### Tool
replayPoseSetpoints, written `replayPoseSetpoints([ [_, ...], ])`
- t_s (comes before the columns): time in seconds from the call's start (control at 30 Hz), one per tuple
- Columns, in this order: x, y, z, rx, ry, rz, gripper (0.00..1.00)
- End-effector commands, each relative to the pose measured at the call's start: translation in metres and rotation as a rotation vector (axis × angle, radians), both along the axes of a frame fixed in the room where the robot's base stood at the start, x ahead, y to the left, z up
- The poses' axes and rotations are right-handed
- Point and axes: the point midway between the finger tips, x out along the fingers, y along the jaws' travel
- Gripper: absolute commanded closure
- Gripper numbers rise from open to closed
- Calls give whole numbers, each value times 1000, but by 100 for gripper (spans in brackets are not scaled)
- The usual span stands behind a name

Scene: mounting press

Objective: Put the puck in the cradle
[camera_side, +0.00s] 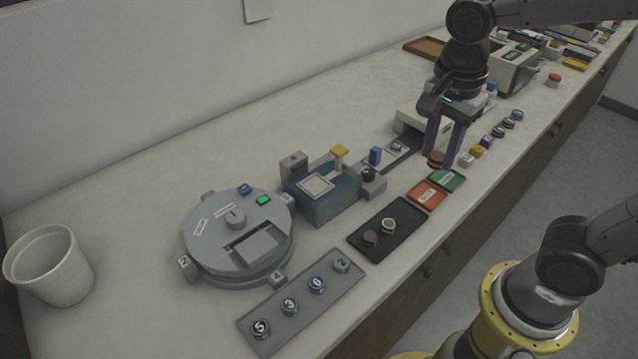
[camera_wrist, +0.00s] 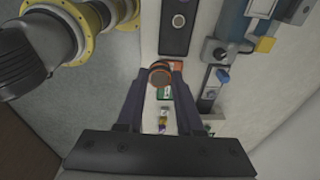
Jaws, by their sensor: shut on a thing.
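My gripper (camera_side: 440,160) is shut on a brown puck (camera_side: 436,156), held between its fingertips near the front edge of the bench, beside the green and red cards. In the wrist view the puck (camera_wrist: 160,76) shows as a dark disc with an orange-brown rim between the two dark fingers. The blue press block (camera_side: 320,192) with a yellow knob stands to the left. A grey rail (camera_side: 405,158) with a blue handle (camera_side: 376,155) runs from it toward my gripper; the rail also shows in the wrist view (camera_wrist: 208,96). I cannot clearly make out which part is the cradle.
A round grey machine (camera_side: 215,238), a numbered strip (camera_side: 250,328) and a white cup (camera_side: 48,265) stand farther left. Small coloured pieces line the bench's front edge.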

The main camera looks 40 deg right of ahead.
Motion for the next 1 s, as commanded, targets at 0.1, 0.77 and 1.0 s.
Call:
replayPoseSetpoints([
  [0.1, 35, 24, 10, 1, 5, 41, 100],
  [0.77, 131, 76, -30, -8, 42, 125, 100],
  [1.0, 172, 86, -64, -8, 43, 125, 100],
])
